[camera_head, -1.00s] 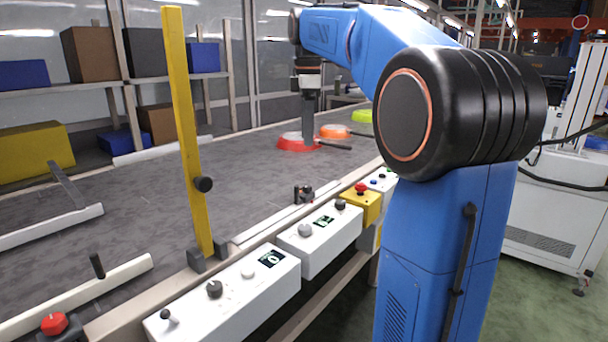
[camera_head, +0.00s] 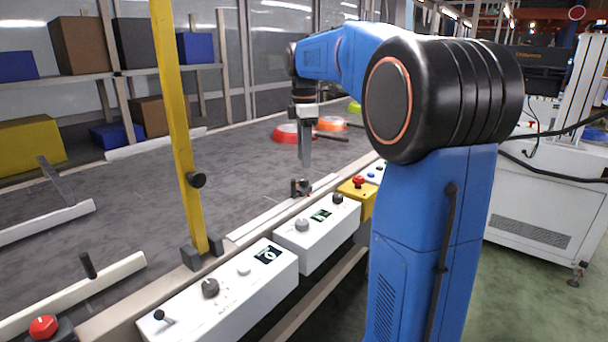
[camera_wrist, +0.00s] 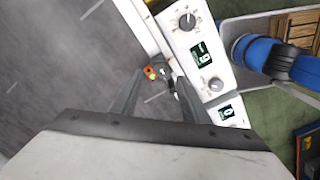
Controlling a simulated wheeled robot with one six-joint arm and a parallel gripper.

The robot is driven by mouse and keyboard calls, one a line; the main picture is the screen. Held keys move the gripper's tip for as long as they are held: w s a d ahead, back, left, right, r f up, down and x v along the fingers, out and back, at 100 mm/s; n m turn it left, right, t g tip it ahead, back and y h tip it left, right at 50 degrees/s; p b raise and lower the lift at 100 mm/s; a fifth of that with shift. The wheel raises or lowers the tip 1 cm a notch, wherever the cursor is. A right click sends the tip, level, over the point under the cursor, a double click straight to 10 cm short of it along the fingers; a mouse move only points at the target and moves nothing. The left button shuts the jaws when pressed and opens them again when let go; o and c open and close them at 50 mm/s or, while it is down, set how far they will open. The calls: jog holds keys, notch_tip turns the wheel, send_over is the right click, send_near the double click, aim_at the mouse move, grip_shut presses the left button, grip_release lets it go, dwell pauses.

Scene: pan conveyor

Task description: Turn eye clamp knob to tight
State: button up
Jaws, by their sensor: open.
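A small dark sensor eye with its clamp (camera_head: 300,188) stands on the rail at the conveyor's near edge. In the wrist view the eye (camera_wrist: 153,72) shows an orange and a green spot, with a dark clamp part (camera_wrist: 165,75) beside it. Which part is the knob, and how it is turned, is too small to tell. My gripper (camera_head: 305,164) points down above the eye, apart from it in the head view. In the wrist view my gripper (camera_wrist: 160,78) is open and empty, its two fingers on either side of the eye and clamp.
White control boxes (camera_head: 318,242) with knobs and displays line the near edge, close to the eye. A yellow post (camera_head: 178,125) with a black knob (camera_head: 197,180) stands to the left. A red pan (camera_head: 285,134) and an orange pan (camera_head: 331,123) lie farther back on the belt (camera_head: 130,200).

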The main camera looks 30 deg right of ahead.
aim_at(304, 179)
notch_tip(304, 179, down, 6)
jog(key=shift+f, duration=0.25)
jog(key=shift+c, duration=0.3)
jog(key=c, duration=1)
